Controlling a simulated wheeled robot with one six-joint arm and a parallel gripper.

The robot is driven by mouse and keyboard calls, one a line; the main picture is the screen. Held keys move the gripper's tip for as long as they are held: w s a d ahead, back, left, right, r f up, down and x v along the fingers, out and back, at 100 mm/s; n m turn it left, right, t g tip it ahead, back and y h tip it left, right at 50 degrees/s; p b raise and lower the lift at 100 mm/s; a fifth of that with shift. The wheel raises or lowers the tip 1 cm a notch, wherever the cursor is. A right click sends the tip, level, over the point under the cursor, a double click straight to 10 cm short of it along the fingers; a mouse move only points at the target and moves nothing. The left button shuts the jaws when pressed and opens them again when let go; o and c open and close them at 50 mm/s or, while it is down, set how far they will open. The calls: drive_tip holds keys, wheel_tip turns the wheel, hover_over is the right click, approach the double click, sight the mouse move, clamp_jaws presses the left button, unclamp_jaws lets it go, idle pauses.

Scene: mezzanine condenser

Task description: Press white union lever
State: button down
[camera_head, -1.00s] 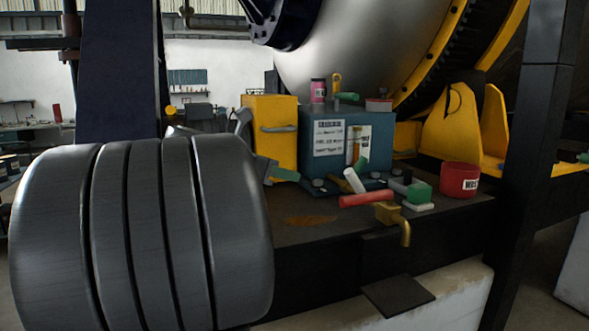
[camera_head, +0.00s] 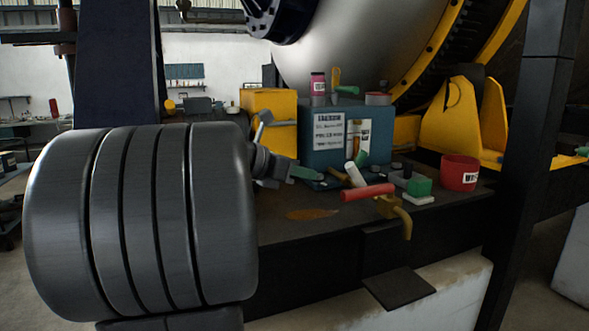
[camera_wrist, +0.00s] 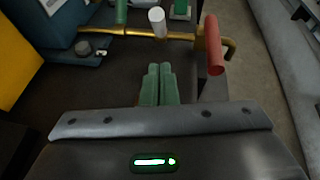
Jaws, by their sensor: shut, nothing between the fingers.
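The white lever (camera_head: 354,174) is a short white cylinder, standing tilted on the brass pipework in front of the blue box. In the wrist view the white lever (camera_wrist: 157,21) is at the top, just beyond my fingertips. My gripper (camera_head: 312,174) is left of it in the head view, at about its height, with a gap between. In the wrist view my gripper (camera_wrist: 158,68) shows its two green fingers together, shut and empty, pointing toward the lever without visible contact.
A red handle (camera_head: 367,192) is right of the white lever and a green handle (camera_head: 361,158) is behind it. The blue box (camera_head: 336,140) stands behind, with a yellow box (camera_head: 268,117) beside it. A red can (camera_head: 459,173) is on the right. The dark bench top (camera_head: 318,230) in front is mostly clear.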

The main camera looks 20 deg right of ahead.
sight(347, 170)
drive_tip(key=x, duration=0.5)
drive_tip(key=shift+w+d+r+p, duration=0.2)
drive_tip(key=shift+d+r, duration=0.05)
drive_tip(key=shift+d, duration=0.35)
drive_tip(key=shift+w+d+r+p, duration=0.2)
drive_tip(key=shift+d+r, duration=0.1)
drive_tip(key=shift+d, duration=0.3)
drive_tip(key=shift+w+d+r+p, duration=0.15)
drive_tip(key=shift+d+r+p, duration=0.1)
drive_tip(key=shift+d, duration=0.35)
drive_tip(key=shift+r, duration=0.1)
